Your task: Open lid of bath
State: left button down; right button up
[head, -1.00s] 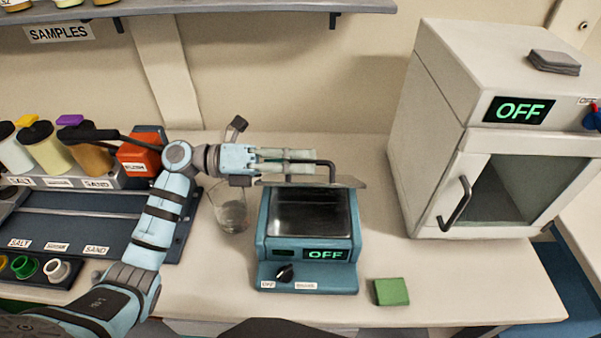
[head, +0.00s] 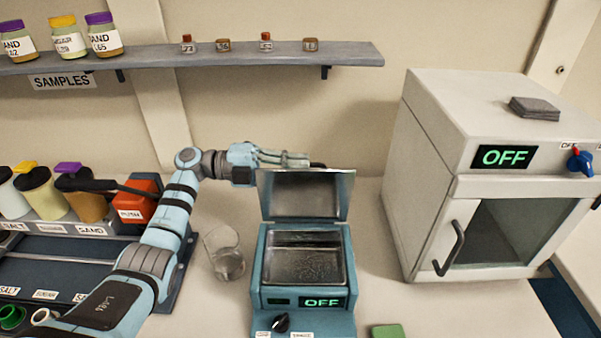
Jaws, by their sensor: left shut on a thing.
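The bath (head: 258,292) is a blue box on the bench with a green "OFF" display and a black knob on its front. Its metal lid (head: 305,200) stands raised, nearly upright at the back, and the metal basin (head: 308,262) is open to view. My left gripper (head: 300,160) is behind the lid's top edge, shut on the dark lid handle (head: 318,164), which is mostly hidden. My right gripper is not in view.
A glass beaker (head: 226,262) stands close to the left of the bath. A white oven (head: 428,160) showing "OFF" stands to the right. A green block (head: 387,331) lies at front right. A shelf (head: 200,60) with jars runs above.

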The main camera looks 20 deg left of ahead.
pick_arm(q)
jog(key=shift+w, duration=0.2)
dwell(0.3)
jog(key=c, duration=1.7)
grip_release()
jog(key=shift+s, duration=0.1)
